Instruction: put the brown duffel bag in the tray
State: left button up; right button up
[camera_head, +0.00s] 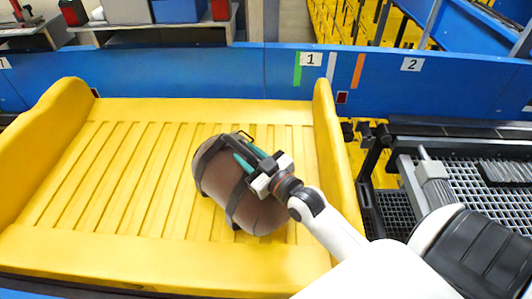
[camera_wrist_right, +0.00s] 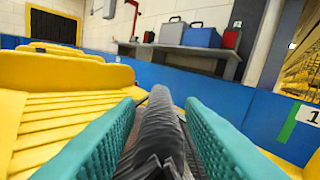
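The brown duffel bag (camera_head: 218,172), with dark straps and a dark handle, is inside the yellow tray (camera_head: 110,160), right of its middle, close to the right side wall. It appears to rest on the slats; its underside is hidden. My right gripper (camera_head: 248,158) is over the top of the bag, its two teal fingers on either side of the handle. In the right wrist view the dark handle (camera_wrist_right: 160,130) stands between the fingers, with narrow gaps visible on both sides, so the gripper looks open around it. My left gripper is not in view.
A blue conveyor wall (camera_head: 200,72) with number signs runs behind the tray. A bench (camera_head: 150,27) with a blue case (camera_head: 178,10) and red boxes stands beyond it. Dark metal grating (camera_head: 400,195) lies right of the tray. The tray's left half is empty.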

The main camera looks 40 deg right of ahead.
jog(key=s, duration=0.3)
jog(key=s+b, duration=0.1)
jog(key=s, duration=0.1)
jog(key=s+d, duration=0.1)
jog(key=s, duration=0.2)
jog(key=shift+s+d+f+b, duration=0.1)
jog(key=shift+s+b, duration=0.2)
jog(key=shift+b, duration=0.05)
jog(key=shift+s+d, duration=0.1)
jog(key=shift+s, duration=0.5)
